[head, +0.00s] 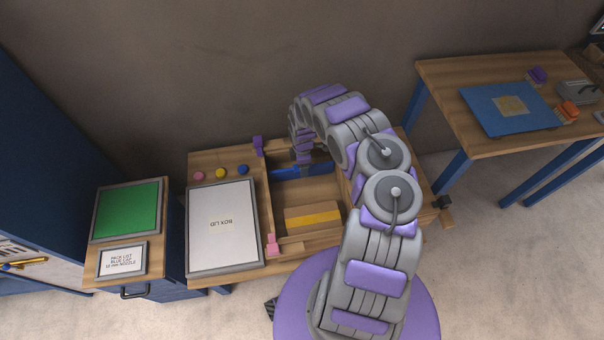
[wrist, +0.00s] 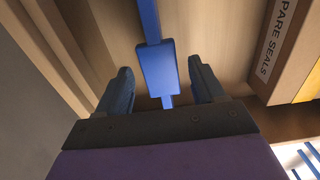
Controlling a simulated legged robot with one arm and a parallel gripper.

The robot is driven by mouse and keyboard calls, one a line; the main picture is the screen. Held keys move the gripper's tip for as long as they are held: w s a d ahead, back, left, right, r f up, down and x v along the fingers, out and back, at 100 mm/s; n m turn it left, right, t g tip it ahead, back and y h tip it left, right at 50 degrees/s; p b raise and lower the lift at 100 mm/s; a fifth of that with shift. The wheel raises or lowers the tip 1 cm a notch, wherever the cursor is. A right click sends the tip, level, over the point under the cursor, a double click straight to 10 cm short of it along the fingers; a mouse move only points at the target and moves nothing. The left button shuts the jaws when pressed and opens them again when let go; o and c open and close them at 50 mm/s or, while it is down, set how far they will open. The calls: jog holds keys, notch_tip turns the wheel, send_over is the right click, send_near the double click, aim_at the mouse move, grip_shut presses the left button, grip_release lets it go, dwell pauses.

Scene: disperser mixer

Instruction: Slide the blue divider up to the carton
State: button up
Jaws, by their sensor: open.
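The blue divider (head: 288,173) stands across the wooden box, toward its far side, in the head view. In the wrist view the divider's blue tab (wrist: 157,70) lies between the two dark fingers of my gripper (wrist: 160,68). The fingers are open, with a visible gap on each side of the tab. The carton (head: 313,218), brown with a yellow band, lies in the near part of the box, apart from the divider. Its lettered side (wrist: 283,45) shows at the right in the wrist view. My arm hides part of the divider and the box's right side in the head view.
Bare box floor lies between divider and carton. The box lid (head: 222,235) lies left of the box. A purple clip (head: 258,146) and a pink clip (head: 272,244) sit on the box's left wall. Several coloured knobs (head: 220,172) stand behind the lid.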

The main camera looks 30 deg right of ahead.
notch_tip(320, 180, down, 5)
jog(key=shift+f+b, duration=0.1)
jog(key=shift+b, duration=0.65)
jog(key=shift+c, duration=0.4)
grip_shut()
